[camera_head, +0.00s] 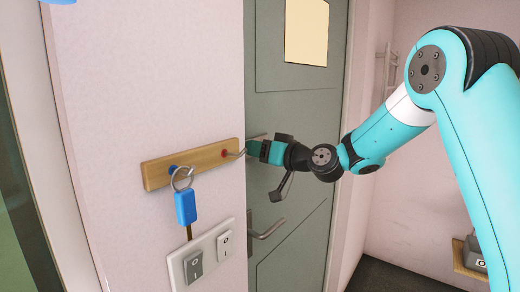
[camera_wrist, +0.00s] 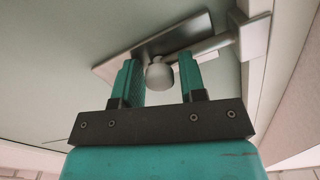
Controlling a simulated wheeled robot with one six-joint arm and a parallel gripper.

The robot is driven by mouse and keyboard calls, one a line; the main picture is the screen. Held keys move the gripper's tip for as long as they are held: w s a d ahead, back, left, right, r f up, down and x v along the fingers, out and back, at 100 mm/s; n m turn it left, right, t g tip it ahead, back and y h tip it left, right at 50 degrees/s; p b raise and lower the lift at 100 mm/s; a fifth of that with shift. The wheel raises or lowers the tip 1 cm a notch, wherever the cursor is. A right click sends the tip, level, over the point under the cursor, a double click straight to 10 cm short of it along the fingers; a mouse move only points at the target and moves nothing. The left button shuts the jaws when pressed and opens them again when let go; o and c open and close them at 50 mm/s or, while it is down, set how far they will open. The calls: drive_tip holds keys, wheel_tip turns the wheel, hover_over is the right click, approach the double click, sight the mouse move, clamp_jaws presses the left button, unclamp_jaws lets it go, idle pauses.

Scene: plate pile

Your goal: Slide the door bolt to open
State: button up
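The door bolt is on the grey-green door (camera_head: 290,110). In the wrist view its flat metal plate (camera_wrist: 115,66) lies on the door, and its rod (camera_wrist: 208,46) runs right into a catch (camera_wrist: 254,38) on the frame side. The round bolt knob (camera_wrist: 159,76) sits between the two teal fingers of my gripper (camera_wrist: 160,72). The fingers stand apart, with a thin gap visible on the knob's right side. In the head view my gripper (camera_head: 262,150) is at the door's left edge and hides most of the bolt.
A wooden key rack (camera_head: 160,172) with a blue-tagged key (camera_head: 186,207) hangs on the pink wall left of the door. A light switch panel (camera_head: 205,255) is below it. The door handle (camera_head: 268,228) is below my gripper. A paper (camera_head: 307,30) is on the door.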

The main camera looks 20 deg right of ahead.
clamp_jaws()
drive_tip(key=w+d+b, duration=0.1)
drive_tip(key=w+d, duration=0.1)
drive_tip(key=d, duration=0.1)
drive_tip(key=shift+w+d+b, duration=0.1)
drive_tip(key=shift+w+b, duration=0.05)
drive_tip(key=shift+b, duration=0.25)
drive_tip(key=shift+o, duration=1.7)
unclamp_jaws()
drive_tip(key=shift+d, duration=0.2)
drive_tip(key=shift+a, duration=0.15)
